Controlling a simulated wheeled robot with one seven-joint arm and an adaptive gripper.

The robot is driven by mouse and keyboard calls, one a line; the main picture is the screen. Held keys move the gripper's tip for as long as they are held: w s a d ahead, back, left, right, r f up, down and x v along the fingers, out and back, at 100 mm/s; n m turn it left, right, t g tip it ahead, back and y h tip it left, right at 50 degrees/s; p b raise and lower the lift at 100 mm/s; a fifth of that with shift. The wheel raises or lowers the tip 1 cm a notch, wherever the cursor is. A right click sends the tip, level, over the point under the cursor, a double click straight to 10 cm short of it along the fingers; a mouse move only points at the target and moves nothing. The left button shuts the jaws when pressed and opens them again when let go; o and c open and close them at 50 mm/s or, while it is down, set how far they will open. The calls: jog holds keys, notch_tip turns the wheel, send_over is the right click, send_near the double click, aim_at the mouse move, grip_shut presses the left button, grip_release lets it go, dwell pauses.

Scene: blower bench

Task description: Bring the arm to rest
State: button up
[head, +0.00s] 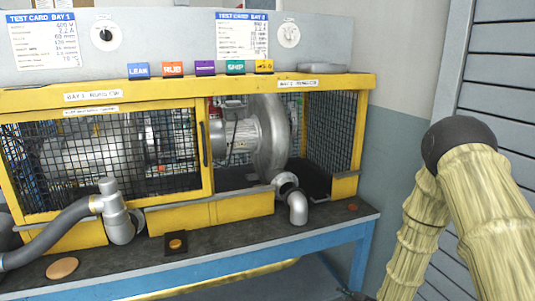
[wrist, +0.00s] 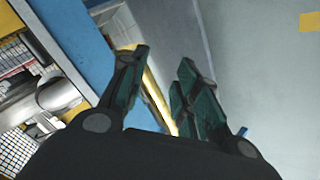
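My gripper (wrist: 160,92) shows in the wrist view with its two dark, green-padded fingers apart and nothing between them. It hangs over the grey floor, with the blue bench edge to the left. In the head view my arm, in a pale yellow ribbed sleeve with a dark joint, rises at the right, clear of the bench (head: 205,254). My gripper's fingers are not clearly visible in the head view.
A yellow-framed mesh cage (head: 206,141) on the bench holds a silver blower (head: 268,138). A grey hose (head: 52,235) and a pipe elbow (head: 297,205) stick out at its front. A slatted grey wall panel (head: 500,90) is at the right, behind my arm.

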jog(key=s+a+f+m+g+h+p, duration=0.1)
jog(key=s+f+m+g, duration=0.2)
jog(key=s, duration=0.4)
jog(key=s+a+f+m, duration=0.1)
jog(key=s+f+m, duration=0.1)
jog(key=s+f, duration=0.4)
jog(key=s+f+m+g+h+p, duration=0.2)
jog(key=s+m+g, duration=0.5)
jog(key=s, duration=2.4)
jog(key=shift+s+a+m, duration=0.25)
jog(key=shift+s+m, duration=0.05)
jog(key=shift+m, duration=0.8)
